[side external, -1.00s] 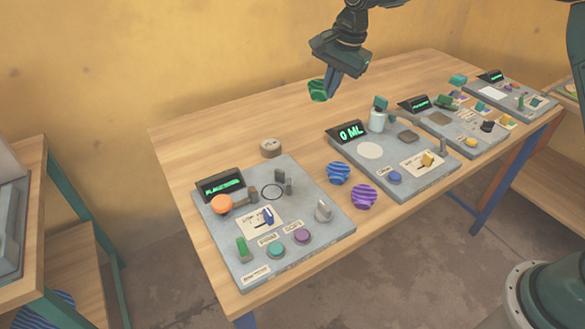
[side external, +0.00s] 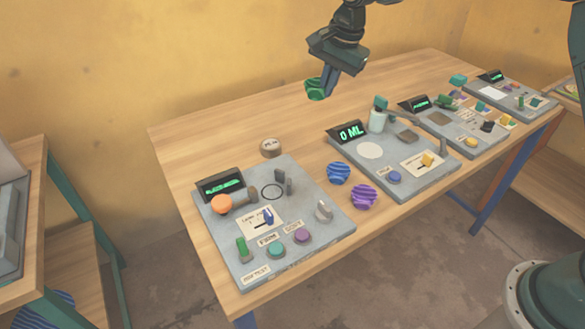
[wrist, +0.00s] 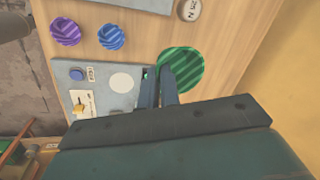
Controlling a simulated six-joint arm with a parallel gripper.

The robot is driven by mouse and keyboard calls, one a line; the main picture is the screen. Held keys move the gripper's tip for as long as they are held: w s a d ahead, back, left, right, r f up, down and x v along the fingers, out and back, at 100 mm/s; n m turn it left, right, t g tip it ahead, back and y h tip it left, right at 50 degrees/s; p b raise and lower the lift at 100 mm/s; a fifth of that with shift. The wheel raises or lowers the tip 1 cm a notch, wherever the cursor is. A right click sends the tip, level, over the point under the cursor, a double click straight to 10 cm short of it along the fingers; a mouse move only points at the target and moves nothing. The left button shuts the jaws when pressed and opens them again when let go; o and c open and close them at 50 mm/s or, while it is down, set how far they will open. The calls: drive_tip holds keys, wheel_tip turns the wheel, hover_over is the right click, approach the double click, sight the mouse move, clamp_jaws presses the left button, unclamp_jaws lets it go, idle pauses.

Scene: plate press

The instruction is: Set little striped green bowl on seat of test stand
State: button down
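The little striped green bowl (side external: 315,89) is held in the air by its rim, tilted, above the back of the table. My gripper (side external: 326,86) is shut on it. In the wrist view the bowl (wrist: 184,67) shows its round striped face beside the fingers (wrist: 160,88); the exact contact is partly hidden. The nearest grey panel (side external: 325,225) looks like the test stand, with a dark ring (side external: 272,191) on its top, apparently the seat. The ring is empty, to the lower left of the bowl and well apart from it.
Beside the ring stand grey posts (side external: 284,183) and an orange-knobbed lever (side external: 222,204). A blue striped bowl (side external: 339,173) and a purple one (side external: 363,196) sit between two panels. The back left tabletop is clear.

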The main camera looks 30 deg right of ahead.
drive_tip(key=s+a+f+n, duration=0.2)
drive_tip(key=a+f+n, duration=0.1)
drive_tip(key=a, duration=0.4)
drive_tip(key=s+a+f+n+y, duration=0.1)
drive_tip(key=s+a+f+n, duration=0.1)
drive_tip(key=a+f, duration=0.3)
drive_tip(key=s+a, duration=0.1)
drive_tip(key=a, duration=0.2)
drive_tip(key=shift+s+f+n+g, duration=0.15)
drive_tip(key=shift+s+n+g, duration=0.1)
drive_tip(key=shift+n+g, duration=0.15)
drive_tip(key=shift+f, duration=0.1)
hover_over(280, 193)
drive_tip(key=shift+s+d+f, duration=0.15)
drive_tip(key=shift+d+f, duration=0.05)
drive_tip(key=shift+f, duration=1.55)
drive_tip(key=shift+s+d+f, duration=0.1)
drive_tip(key=shift+d+f, duration=0.05)
drive_tip(key=shift+f, duration=1.95)
drive_tip(key=shift+s+d+f, duration=0.1)
drive_tip(key=shift+d, duration=0.05)
